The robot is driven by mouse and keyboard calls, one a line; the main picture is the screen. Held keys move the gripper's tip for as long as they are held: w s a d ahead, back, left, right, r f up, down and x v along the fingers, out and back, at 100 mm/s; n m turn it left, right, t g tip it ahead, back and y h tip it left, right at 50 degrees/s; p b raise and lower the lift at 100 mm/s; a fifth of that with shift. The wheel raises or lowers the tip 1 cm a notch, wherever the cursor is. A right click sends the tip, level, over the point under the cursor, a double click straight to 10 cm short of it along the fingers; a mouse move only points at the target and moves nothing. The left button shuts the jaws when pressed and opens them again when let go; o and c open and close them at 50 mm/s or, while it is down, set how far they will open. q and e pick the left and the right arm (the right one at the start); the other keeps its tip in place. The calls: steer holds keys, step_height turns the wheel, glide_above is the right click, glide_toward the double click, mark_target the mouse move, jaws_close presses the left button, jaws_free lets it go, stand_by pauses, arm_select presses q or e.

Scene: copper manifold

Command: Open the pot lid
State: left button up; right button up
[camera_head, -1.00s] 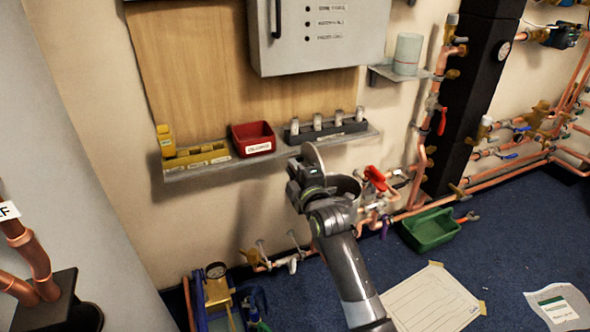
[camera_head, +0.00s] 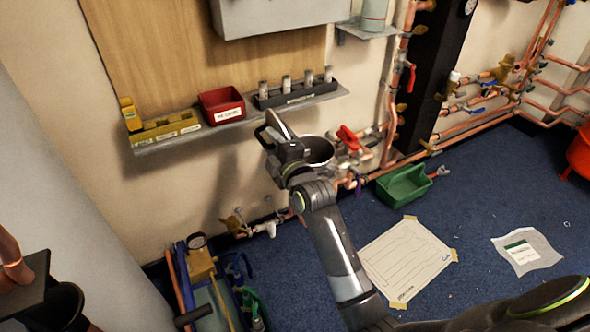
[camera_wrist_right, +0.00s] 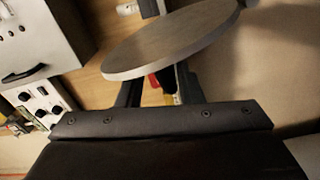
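The pot (camera_head: 321,151) is a grey metal vessel by the wall, below the shelf, with its round mouth showing. Its lid (camera_head: 279,124) is a thin grey disc, raised and tilted steeply at the left side of the mouth. The lid fills the upper middle of the right wrist view (camera_wrist_right: 170,42). My right gripper (camera_head: 270,137) is at the lid, left of the pot. In the wrist view its two dark fingers (camera_wrist_right: 160,88) stand apart below the lid's rim, with background showing between them. Contact with the lid cannot be told. My left gripper is not in view.
A shelf (camera_head: 240,122) with a red bin (camera_head: 222,106) and yellow bins (camera_head: 165,128) is above left. Copper pipes and a red valve handle (camera_head: 348,137) are close right of the pot. A green bin (camera_head: 404,186) and paper sheet (camera_head: 398,262) lie on the blue floor.

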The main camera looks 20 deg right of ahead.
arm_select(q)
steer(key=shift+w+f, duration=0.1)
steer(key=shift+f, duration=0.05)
arm_select(e)
steer(key=s+d, duration=0.1)
steer(key=s, duration=1.2)
steer(key=shift+s+d, duration=0.15)
steer(key=shift+d, duration=0.25)
